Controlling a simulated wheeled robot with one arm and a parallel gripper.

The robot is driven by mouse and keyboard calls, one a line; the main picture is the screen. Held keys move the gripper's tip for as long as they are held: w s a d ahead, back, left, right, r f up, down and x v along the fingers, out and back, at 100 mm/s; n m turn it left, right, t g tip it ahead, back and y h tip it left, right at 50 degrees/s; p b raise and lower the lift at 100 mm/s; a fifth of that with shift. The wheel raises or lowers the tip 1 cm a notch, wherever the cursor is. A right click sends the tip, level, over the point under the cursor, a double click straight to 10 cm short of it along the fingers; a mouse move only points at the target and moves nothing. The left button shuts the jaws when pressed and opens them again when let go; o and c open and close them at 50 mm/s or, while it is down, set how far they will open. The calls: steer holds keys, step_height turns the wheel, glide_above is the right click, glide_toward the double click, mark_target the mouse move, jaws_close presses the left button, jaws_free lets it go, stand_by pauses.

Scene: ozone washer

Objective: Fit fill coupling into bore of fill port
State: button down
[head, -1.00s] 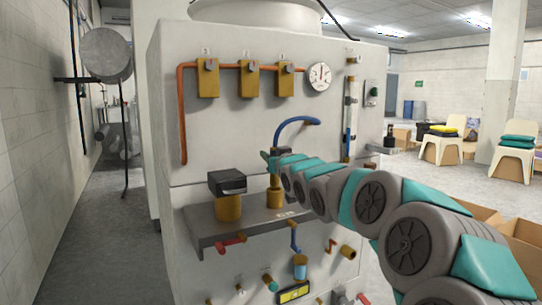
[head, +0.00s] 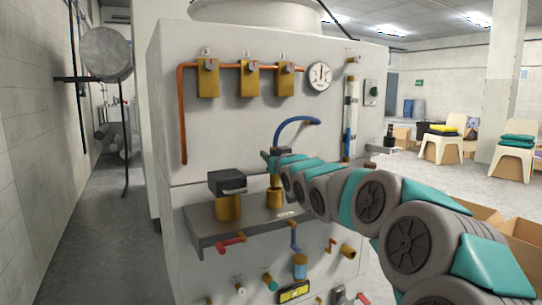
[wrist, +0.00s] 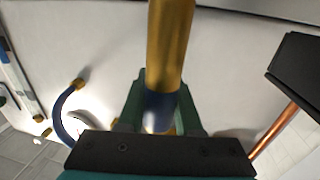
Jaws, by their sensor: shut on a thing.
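My gripper (wrist: 161,112) is shut on the fill coupling, a brass tube (wrist: 170,45) with a dark blue band between the green fingers. In the head view the coupling (head: 275,181) stands about upright below my gripper, with a blue hose (head: 296,119) arching above it. The fill port (head: 275,199) is a wider brass cylinder on the grey shelf, directly under the coupling. The coupling's lower end looks at or very close to the port's top. I cannot tell whether it is inside the bore, which is hidden.
A brass fitting (head: 229,207) with a black block on top stands left of the port on the shelf (head: 205,228). Valves and short pipes jut out below. The copper pipe (head: 183,120) and gauge (head: 319,76) are above on the panel.

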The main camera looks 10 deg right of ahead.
mark_target(277, 177)
steer(key=shift+f+b, duration=1.75)
steer(key=shift+f, duration=0.9)
steer(key=c, duration=0.5)
jaws_free()
steer(key=shift+s+d+b, duration=0.1)
steer(key=shift+s+d, duration=0.1)
steer(key=shift+s, duration=1.1)
steer(key=shift+s+d+b, duration=0.1)
steer(key=shift+s+d, duration=0.15)
steer(key=shift+s, duration=1)
steer(key=shift+s+d+b, duration=0.1)
steer(key=shift+s+d, duration=0.1)
steer(key=shift+s, duration=1.1)
